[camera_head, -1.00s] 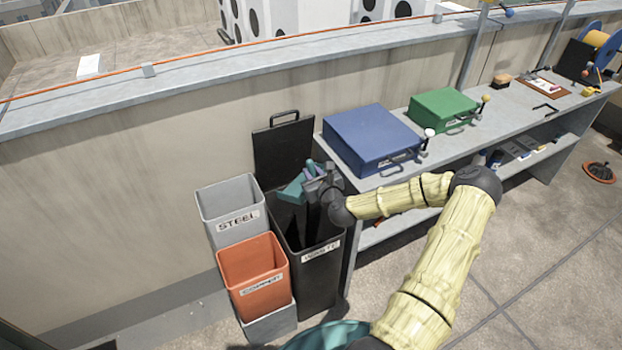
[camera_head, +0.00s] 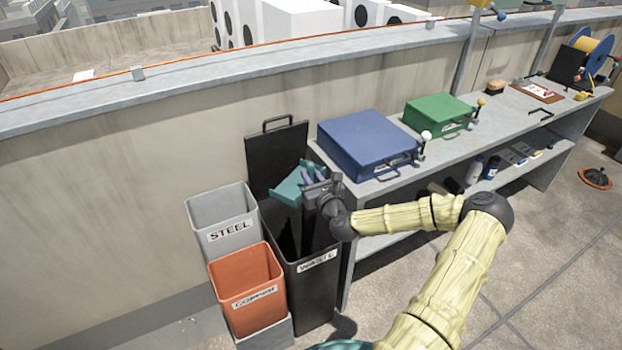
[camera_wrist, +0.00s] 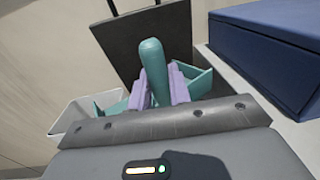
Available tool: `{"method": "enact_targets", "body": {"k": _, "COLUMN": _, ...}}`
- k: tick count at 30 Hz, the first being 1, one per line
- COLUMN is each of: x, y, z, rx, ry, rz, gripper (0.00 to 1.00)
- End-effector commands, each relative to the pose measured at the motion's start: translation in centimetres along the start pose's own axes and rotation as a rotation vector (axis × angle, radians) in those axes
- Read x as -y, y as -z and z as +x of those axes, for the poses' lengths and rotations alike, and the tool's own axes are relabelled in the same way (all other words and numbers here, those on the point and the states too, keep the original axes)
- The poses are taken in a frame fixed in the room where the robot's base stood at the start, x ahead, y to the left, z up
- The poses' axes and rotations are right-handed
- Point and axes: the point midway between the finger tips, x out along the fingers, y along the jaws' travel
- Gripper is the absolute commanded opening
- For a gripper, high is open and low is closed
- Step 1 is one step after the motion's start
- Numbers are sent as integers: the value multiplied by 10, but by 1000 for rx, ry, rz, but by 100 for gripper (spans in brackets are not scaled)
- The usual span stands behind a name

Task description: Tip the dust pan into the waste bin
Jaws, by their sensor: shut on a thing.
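The teal dust pan (camera_head: 290,187) is above the black waste bin (camera_head: 318,285), near its raised lid (camera_head: 276,155). My gripper (camera_head: 318,178) is shut on the dust pan's handle, which stands between the purple fingers in the wrist view (camera_wrist: 154,75). The pan's teal side walls (camera_wrist: 197,82) show on both sides of the fingers there. The gripper and wrist cover part of the bin's opening. I cannot tell what is in the pan or in the bin.
A grey STEEL bin (camera_head: 222,218) and an orange COPPER bin (camera_head: 246,285) stand left of the waste bin. A blue case (camera_head: 370,140) and a green case (camera_head: 438,112) lie on the grey bench to the right. The parapet wall (camera_head: 130,180) is behind.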

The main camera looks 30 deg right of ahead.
Motion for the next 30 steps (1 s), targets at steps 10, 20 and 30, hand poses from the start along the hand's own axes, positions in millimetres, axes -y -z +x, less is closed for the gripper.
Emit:
{"method": "enact_targets", "body": {"k": 10, "x": 1, "y": -23, "z": 0, "rx": 0, "ry": 2, "rz": 1, "gripper": 0}}
{"method": "enact_targets", "body": {"k": 20, "x": 1, "y": -22, "z": 0, "rx": -1, "ry": 2, "rz": 0, "gripper": 0}}
{"method": "enact_targets", "body": {"k": 30, "x": -8, "y": -21, "z": -1, "rx": -1, "ry": -2, "rz": 0, "gripper": 0}}
